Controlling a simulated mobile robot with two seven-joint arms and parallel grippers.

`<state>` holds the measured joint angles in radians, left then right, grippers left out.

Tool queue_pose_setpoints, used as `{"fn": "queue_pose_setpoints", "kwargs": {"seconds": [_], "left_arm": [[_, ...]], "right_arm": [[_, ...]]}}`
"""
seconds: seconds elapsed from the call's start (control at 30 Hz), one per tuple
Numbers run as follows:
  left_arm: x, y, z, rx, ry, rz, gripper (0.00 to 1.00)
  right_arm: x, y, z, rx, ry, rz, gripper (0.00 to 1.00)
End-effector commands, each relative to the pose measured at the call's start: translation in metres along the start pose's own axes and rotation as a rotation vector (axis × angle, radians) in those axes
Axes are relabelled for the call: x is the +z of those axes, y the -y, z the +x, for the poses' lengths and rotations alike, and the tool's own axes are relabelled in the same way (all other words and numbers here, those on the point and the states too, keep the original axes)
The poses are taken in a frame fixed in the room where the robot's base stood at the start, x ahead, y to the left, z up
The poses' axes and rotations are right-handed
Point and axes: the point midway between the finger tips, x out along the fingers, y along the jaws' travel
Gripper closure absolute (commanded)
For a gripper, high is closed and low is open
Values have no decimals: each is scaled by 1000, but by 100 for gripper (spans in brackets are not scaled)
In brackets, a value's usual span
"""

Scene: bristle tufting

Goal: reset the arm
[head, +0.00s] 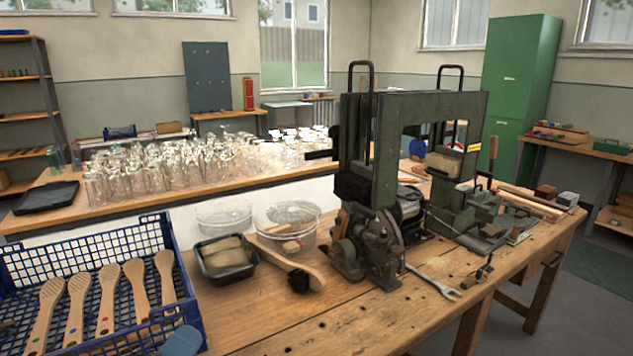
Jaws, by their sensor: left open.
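A small blue-grey rounded part, seemingly of my left gripper (181,342), shows at the bottom edge, in front of the near right corner of the blue crate (178,268). Most of it is cut off by the frame. I see nothing held in it, and it is open. Several wooden brush handles (107,297) with coloured dots lie side by side in the crate. A wooden-handled brush with a dark bristle head (299,281) lies on the workbench (330,325). My right gripper is not in view.
A tall dark green machine (383,190) stands mid-bench, with a second machine (458,205) to its right. Clear tubs (286,222), a black tray (225,262) and a wrench (436,284) lie nearby. Glass jars (190,165) crowd the table behind. The front bench edge is mostly clear.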

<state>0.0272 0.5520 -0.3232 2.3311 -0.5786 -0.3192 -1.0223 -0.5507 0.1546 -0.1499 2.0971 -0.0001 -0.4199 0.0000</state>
Motion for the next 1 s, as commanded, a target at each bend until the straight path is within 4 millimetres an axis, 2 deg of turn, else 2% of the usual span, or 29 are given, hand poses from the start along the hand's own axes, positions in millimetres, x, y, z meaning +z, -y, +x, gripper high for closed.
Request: {"fn": "queue_pose_setpoints", "kwargs": {"seconds": [0.03, 0.2, 0.27, 0.43, 0.5, 0.6, 0.8, 1.0], "left_arm": [[4, -18, -12, 98, 56, -126, 26], [7, -77, -63, 415, 268, -543, 26], [5, -96, -86, 522, 355, -685, 26], [-14, -137, -161, 817, 634, -1052, 26], [-24, -147, -191, 921, 749, -1171, 26], [-37, -153, -224, 1032, 884, -1296, 26], [-57, -155, -272, 1184, 1090, -1446, 26], [-73, -151, -307, 1297, 1256, -1543, 26]], "right_arm": [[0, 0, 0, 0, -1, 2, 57], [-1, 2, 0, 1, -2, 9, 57], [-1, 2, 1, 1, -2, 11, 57], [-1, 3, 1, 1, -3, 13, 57], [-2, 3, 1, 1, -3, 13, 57], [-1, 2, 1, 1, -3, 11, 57], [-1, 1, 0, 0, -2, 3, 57], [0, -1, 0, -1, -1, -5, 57]]}}
